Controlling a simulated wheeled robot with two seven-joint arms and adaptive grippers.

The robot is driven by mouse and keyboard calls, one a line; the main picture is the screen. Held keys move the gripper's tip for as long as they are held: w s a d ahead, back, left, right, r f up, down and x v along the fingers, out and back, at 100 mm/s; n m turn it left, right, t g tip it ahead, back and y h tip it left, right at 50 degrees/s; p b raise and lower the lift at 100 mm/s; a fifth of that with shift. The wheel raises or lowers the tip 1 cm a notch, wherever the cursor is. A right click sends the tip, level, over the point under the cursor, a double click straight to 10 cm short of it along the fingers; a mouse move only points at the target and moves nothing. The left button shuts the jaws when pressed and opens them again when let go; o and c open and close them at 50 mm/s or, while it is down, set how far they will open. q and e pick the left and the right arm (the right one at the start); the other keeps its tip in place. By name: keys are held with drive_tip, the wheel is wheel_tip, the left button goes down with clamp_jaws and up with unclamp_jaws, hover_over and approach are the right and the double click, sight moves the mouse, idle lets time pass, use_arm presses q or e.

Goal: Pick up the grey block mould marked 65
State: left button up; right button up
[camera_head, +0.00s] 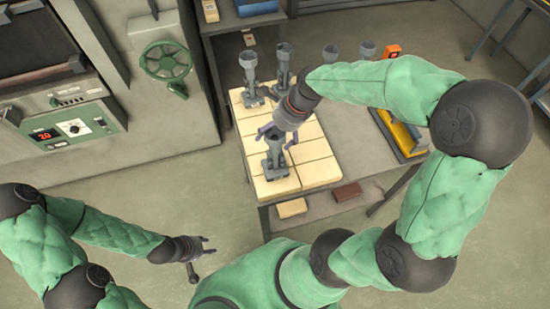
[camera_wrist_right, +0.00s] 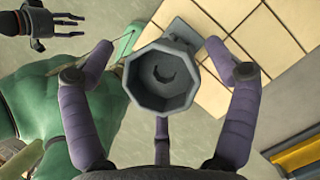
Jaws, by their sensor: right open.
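Several grey moulds with cup-shaped tops stand upright; I cannot read any number on them. The nearest mould (camera_head: 276,168) is on the front of the cream tiles. My right gripper (camera_head: 279,138) is directly over it, with its purple fingers open. In the right wrist view, this mould's octagonal cup (camera_wrist_right: 161,82) sits between the spread fingers, with gaps visible at the sides. Two more moulds, one on the left (camera_head: 250,78) and one beside it (camera_head: 283,68), stand on the far tiles. My left gripper (camera_head: 201,257) is open and empty, low at the left, away from the table.
Two further moulds (camera_head: 331,54) (camera_head: 366,50) stand on the table's grey back part, near an orange device (camera_head: 393,51). A yellow-edged tray (camera_head: 400,133) lies right of the tiles (camera_head: 317,172). A furnace panel (camera_head: 72,128) and green handwheel (camera_head: 165,61) are at left.

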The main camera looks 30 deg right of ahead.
drive_tip(key=c, duration=1.7)
drive_tip(key=shift+r, duration=0.1)
